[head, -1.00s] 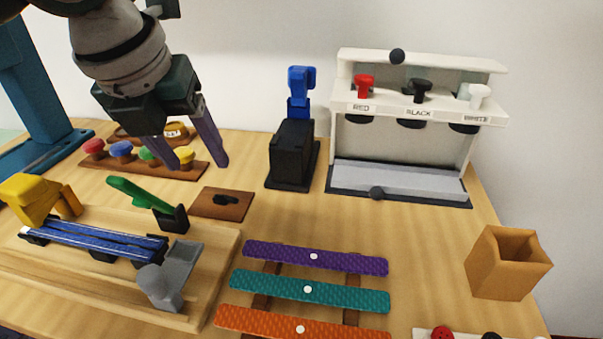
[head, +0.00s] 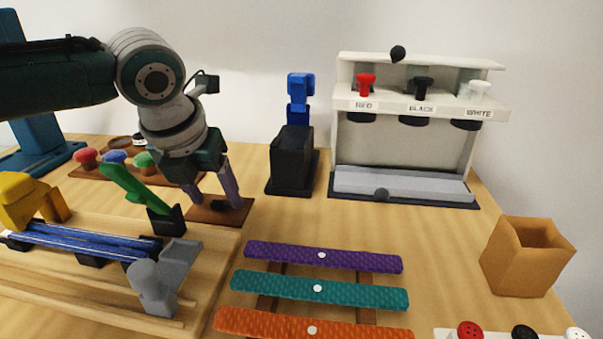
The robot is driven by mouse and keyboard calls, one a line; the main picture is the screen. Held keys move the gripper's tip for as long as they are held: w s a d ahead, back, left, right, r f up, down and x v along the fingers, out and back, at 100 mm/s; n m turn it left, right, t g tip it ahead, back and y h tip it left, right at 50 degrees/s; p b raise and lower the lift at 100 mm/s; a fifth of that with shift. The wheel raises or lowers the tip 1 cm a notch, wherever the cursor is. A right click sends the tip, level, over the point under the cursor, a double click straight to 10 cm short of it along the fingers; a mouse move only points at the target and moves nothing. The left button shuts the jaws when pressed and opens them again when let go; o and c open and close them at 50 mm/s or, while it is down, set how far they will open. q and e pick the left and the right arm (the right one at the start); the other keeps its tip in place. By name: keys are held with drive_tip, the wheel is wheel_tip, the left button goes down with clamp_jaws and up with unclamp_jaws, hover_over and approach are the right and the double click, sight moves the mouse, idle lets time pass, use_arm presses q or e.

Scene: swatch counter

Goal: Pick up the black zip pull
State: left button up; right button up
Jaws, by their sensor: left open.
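A small dark piece, which looks like the black zip pull (head: 218,205), lies on a flat brown pad (head: 207,217) left of the middle of the counter. It is partly hard to make out between the fingers. My left gripper (head: 214,199) is open, with its purple fingers pointing down over the pad, one on each side of the dark piece. The fingers do not appear closed on it. My right gripper is not in view.
A green lever (head: 128,185) stands close left of the gripper. A black stand with a blue top (head: 300,95) is to the right. A white dispenser (head: 420,57) is at the back, a brown open box (head: 505,268) at the right. Coloured strips (head: 320,289) lie in front.

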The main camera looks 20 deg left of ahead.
use_arm(q)
drive_tip(key=shift+c, duration=0.2)
clamp_jaws()
idle(0.4)
